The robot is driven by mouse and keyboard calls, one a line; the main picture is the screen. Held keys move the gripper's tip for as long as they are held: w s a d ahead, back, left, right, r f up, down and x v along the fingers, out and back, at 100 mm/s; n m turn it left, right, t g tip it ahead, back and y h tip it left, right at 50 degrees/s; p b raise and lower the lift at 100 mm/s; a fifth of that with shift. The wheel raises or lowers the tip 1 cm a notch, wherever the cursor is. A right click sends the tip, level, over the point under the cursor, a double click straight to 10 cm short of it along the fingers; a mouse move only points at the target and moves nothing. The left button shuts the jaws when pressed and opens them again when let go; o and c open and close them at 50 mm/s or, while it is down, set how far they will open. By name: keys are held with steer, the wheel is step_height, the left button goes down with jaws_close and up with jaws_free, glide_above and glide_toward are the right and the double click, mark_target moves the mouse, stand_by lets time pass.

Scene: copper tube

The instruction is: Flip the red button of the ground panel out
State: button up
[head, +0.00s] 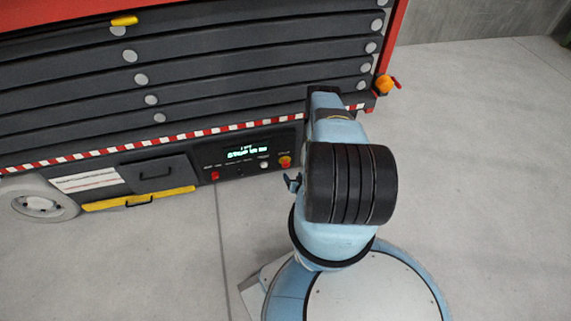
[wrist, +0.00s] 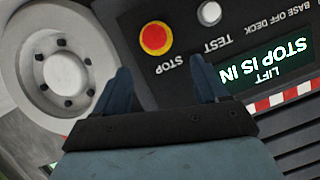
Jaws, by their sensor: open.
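The red stop button (head: 285,161) sits in a yellow ring at the right end of the dark ground panel (head: 240,170), low on the cart. In the wrist view the red button (wrist: 155,37) is upside down, with the label STOP by it. The panel display (wrist: 268,62) reads "LIFT STOP IS IN". My gripper (wrist: 161,66) is open and empty. Its two blue fingers point toward the panel, and the button appears beyond the gap between them, apart from both tips. In the head view my arm hides most of the gripper.
A white test button (wrist: 209,13) is beside the stop button. A grey wheel (wrist: 65,78) is close to the left finger in the wrist view. A red switch (head: 215,175) and a yellow step (head: 140,199) are further left. The grey floor (head: 480,130) at right is clear.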

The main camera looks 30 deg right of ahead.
mark_target(287, 165)
steer(key=x, duration=0.9)
steer(key=d+x, duration=0.1)
steer(key=x, duration=0.3)
steer(key=shift+f, duration=0.2)
